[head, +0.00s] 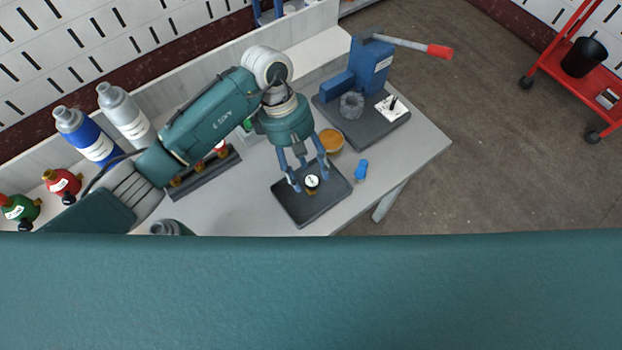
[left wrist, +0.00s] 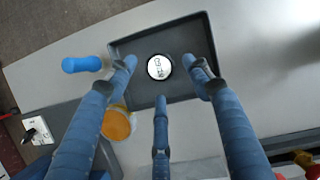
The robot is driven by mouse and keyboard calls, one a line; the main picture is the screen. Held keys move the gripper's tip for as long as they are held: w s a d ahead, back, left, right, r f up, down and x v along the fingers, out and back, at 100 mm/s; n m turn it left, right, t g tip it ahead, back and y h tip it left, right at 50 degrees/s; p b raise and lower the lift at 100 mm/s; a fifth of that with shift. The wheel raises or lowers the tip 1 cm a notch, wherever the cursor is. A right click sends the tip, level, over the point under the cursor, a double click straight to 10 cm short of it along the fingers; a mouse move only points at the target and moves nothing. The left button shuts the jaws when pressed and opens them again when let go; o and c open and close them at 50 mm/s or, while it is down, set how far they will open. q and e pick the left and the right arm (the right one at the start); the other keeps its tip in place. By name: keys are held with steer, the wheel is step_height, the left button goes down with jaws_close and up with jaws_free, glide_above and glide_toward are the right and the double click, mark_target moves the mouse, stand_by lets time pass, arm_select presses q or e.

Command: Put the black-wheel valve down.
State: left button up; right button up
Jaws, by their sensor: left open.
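The black-wheel valve (head: 312,182) stands upright on a dark square tray (head: 290,208) on the bench. It has a dark wheel with a white round face and a brass-coloured body below. In the left wrist view the valve (left wrist: 159,67) is seen from above, inside the tray (left wrist: 135,44). My left gripper (head: 311,177) has three blue fingers, spread open around the valve. In the left wrist view the fingertips of the gripper (left wrist: 160,75) appear apart from the wheel. My right gripper is not in view.
A blue cylinder (head: 361,170) stands right of the tray, and an orange-topped round container (head: 331,140) behind it. A blue press (head: 368,66) with a red-handled lever sits further back. A dark rack (head: 205,177) with valves lies left. Bottles line the back left.

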arm_select(q)
steer(key=b+v, duration=0.1)
steer(key=v, duration=0.6)
steer(key=shift+r, duration=0.4)
steer(key=shift+w+a, duration=0.1)
